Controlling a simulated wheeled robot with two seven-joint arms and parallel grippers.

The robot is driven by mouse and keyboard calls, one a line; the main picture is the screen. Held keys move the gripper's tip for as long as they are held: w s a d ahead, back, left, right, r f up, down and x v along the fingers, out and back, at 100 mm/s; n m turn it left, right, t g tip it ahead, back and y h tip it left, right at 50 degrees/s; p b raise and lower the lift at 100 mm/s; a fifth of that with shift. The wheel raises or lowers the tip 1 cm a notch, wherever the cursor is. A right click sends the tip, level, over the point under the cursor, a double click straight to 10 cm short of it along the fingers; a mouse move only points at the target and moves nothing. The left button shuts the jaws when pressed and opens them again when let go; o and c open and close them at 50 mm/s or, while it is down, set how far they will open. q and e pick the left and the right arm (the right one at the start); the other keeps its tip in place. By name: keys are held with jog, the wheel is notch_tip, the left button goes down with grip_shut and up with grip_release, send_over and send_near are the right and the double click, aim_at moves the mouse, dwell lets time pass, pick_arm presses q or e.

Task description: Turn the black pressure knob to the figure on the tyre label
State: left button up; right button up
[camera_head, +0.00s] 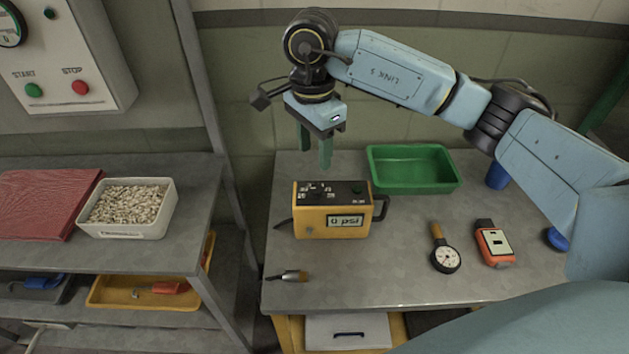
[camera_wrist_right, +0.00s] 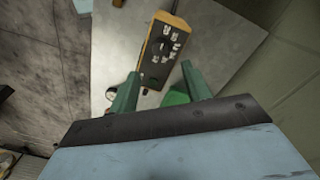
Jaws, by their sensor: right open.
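The yellow inflator box (camera_head: 330,222) stands on the grey bench, its front display (camera_head: 346,221) reading "0 psi". Its black top panel (camera_head: 345,187) carries small white markings and a dark knob (camera_head: 314,188), whose setting is too small to read. I cannot make out a tyre label. My left gripper is out of view.
A green tray (camera_head: 415,185) and a blue cylinder (camera_head: 498,176) stand at the back right. A dial gauge (camera_head: 445,258), an orange handheld device (camera_head: 494,244) and a small brass-ended fitting (camera_head: 291,276) lie on the bench. A metal post (camera_head: 207,90) rises left of the bench.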

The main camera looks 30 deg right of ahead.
aim_at(315, 188)
notch_tip(315, 188, down, 10)
jog(key=shift+s+r, duration=0.15)
jog(key=shift+r, duration=0.1)
jog(key=shift+c, duration=0.5)
jog(key=c, duration=0.9)
